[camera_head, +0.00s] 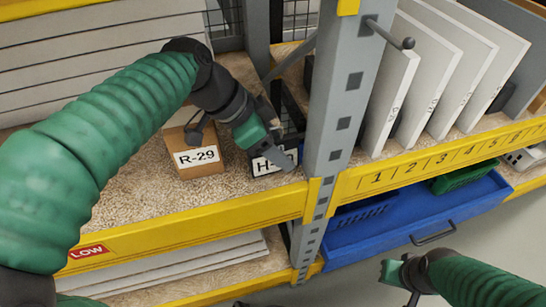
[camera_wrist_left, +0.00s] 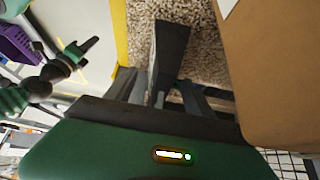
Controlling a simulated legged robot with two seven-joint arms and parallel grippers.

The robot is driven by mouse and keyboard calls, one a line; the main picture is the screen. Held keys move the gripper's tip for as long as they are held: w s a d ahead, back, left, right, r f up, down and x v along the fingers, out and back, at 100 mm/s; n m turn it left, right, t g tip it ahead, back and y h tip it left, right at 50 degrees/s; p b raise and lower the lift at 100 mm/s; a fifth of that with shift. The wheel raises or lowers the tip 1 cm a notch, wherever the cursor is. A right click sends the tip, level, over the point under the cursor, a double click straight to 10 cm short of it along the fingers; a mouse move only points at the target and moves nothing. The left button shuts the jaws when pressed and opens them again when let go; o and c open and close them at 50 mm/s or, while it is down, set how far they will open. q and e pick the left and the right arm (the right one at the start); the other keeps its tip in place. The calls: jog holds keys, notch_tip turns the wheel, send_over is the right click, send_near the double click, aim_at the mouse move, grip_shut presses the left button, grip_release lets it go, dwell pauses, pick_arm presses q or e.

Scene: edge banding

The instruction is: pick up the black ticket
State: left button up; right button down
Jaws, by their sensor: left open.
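The black ticket (camera_head: 260,167) stands on the speckled shelf, its white label starting with "H-" and partly hidden by my left gripper. My left gripper (camera_head: 270,154) is open, its grey finger crossing in front of the label. Contact cannot be told. In the left wrist view, a dark upright shape (camera_wrist_left: 170,45) stands over the shelf surface among the grey gripper parts; I cannot tell whether it is a finger or the ticket. My right gripper (camera_head: 396,274) is at the lower right, away from the ticket; its opening is unclear.
A brown box labelled R-29 (camera_head: 200,160) stands just left of the ticket; it fills the right of the left wrist view (camera_wrist_left: 275,70). A grey post (camera_head: 340,100) rises close on the right. A yellow beam (camera_head: 190,228) edges the shelf. A blue drawer (camera_head: 400,220) sits lower right.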

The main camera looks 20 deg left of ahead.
pick_arm(q)
jog(key=shift+w+d+f, duration=0.1)
jog(key=shift+w+f, duration=0.05)
jog(key=shift+f, duration=0.3)
jog(key=shift+w+d+f, duration=0.1)
jog(key=shift+f, duration=0.3)
jog(key=shift+r, duration=0.15)
pick_arm(e)
jog(key=shift+a+f, duration=0.1)
jog(key=shift+f, duration=0.25)
pick_arm(q)
jog(key=shift+c, duration=0.5)
grip_shut()
jog(key=shift+d+r, duration=0.1)
jog(key=shift+r, duration=0.05)
pick_arm(e)
jog(key=shift+r, duration=0.1)
